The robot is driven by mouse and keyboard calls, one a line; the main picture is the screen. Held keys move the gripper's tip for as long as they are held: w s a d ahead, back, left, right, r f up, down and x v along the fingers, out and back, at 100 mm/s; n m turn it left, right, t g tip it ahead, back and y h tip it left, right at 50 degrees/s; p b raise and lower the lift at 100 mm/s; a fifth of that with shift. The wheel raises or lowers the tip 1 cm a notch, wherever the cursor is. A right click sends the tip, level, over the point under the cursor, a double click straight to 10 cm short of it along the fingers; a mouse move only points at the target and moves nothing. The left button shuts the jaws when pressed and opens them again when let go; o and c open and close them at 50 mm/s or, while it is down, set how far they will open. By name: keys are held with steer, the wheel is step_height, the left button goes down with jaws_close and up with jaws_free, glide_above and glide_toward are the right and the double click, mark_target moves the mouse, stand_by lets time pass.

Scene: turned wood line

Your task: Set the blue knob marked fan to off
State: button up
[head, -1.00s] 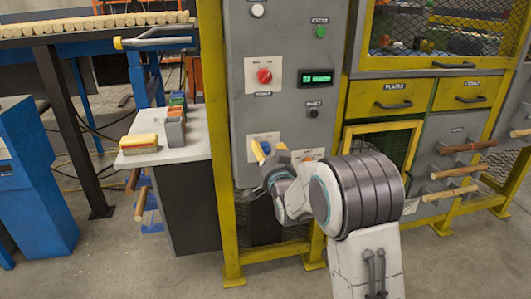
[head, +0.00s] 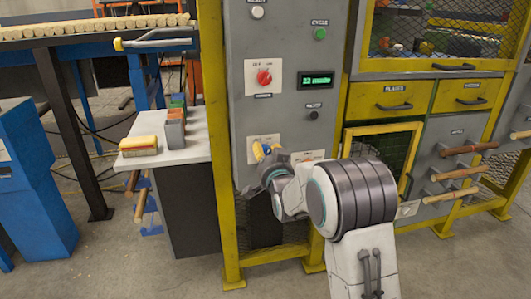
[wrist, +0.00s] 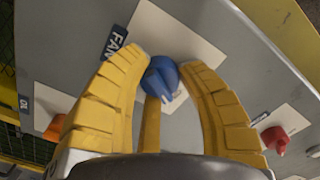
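The blue knob (wrist: 160,77) sits on a white plate (wrist: 182,44) on the grey panel, beside a blue label reading FAN (wrist: 115,42). Its ridge points toward the bottom of the wrist view; the plate's position marks are not readable. My gripper (wrist: 164,65) has yellow fingers on both sides of the knob, and they appear to touch it. In the head view the blue knob (head: 267,149) shows as a small patch beside a yellow finger of my gripper (head: 261,153), low on the panel. My wrist hides part of the plate.
A red knob (head: 264,78), a green display (head: 315,81) and a green button (head: 320,34) are higher on the panel. An orange-red control (wrist: 275,138) is near in the wrist view. A side table (head: 190,151) holds a brush-like block (head: 138,146).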

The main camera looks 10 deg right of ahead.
jaws_close()
steer(key=shift+n, duration=0.4)
steer(key=n, duration=0.5)
steer(key=shift+r+n, duration=0.15)
steer(key=shift+n, duration=0.15)
steer(key=n, duration=0.5)
steer(key=shift+r, duration=0.1)
steer(key=shift+n, duration=0.4)
steer(key=shift+o, duration=0.9)
jaws_free()
steer(key=o, duration=0.4)
steer(key=shift+f, duration=0.2)
